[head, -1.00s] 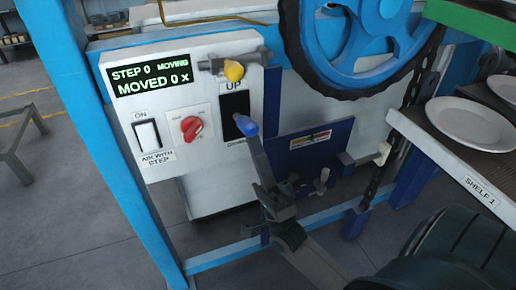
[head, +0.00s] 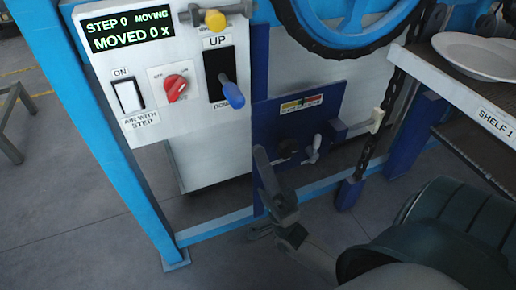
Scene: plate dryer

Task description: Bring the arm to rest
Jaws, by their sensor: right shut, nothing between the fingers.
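My right gripper (head: 262,158) is in the lower middle of the head view, in front of the dark blue plate on the machine. Its fingers are shut and empty. It is below and to the right of the blue-knobbed lever (head: 232,95), apart from it. The lever sticks out of the black slot, with its knob near the lower, DOWN end. My left gripper is not in view.
The white control panel (head: 190,125) has a display reading STEP 0 MOVING, MOVED 0 X, a white ON switch (head: 128,95), a red knob (head: 176,88) and a yellow knob (head: 215,20). A shelf holding a white plate (head: 475,52) is at right. A chain (head: 385,110) hangs beside it.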

